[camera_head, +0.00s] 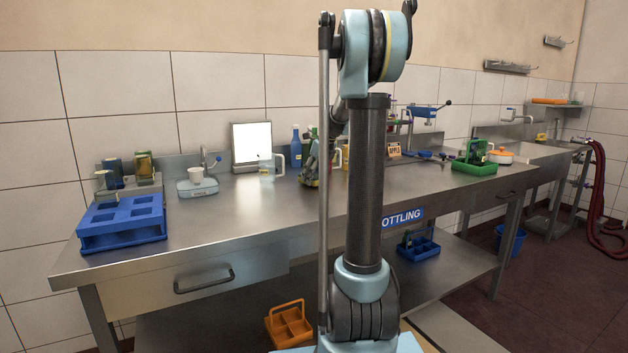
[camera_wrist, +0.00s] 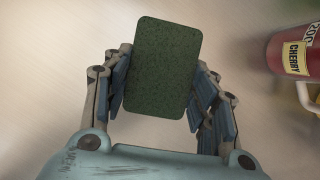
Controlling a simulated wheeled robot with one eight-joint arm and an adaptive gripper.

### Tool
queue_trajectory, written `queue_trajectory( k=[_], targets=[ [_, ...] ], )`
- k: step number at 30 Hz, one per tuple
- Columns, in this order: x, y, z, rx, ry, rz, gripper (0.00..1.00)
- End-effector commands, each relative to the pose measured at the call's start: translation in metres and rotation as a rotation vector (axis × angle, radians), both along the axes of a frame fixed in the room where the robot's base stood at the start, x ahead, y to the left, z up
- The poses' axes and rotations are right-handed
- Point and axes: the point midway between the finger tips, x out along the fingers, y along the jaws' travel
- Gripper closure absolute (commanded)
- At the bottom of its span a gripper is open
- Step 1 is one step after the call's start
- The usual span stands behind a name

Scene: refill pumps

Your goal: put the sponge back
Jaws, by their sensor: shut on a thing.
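The sponge (camera_wrist: 166,50) is a dark green, rounded rectangular block in the wrist view. My gripper (camera_wrist: 160,85) has its blue-padded fingers on either side of the sponge and is shut on it. The sponge is slightly tilted in the picture, above a pale, blurred surface. In the head view my own arm stands in front of the middle of the steel workbench (camera_head: 250,222). It hides much of what is behind it, and I cannot clearly make out the sponge there.
A red container labelled CHERRY (camera_wrist: 293,57) is right of my gripper. On the bench stand a blue slotted rack (camera_head: 122,243), a scale (camera_head: 197,187) with a cup, a clear jug (camera_head: 267,170), a blue bottle (camera_head: 295,148) and a green caddy (camera_head: 474,168).

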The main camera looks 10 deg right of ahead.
Motion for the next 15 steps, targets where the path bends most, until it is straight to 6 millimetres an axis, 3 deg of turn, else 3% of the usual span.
queue_trajectory(
  k=[11,12,14,15],
  targets=[
    [-0.0001,0.0006,-0.0076,0.0,0.0,0.001,0.77],
    [-0.0001,0.0005,-0.0074,0.0,0.0,0.001,0.38],
    [-0.0001,0.0005,-0.0074,0.0,0.0,0.001,0.27],
    [-0.0002,0.0005,-0.0073,0.0,0.0,0.001,0.27]
  ],
)
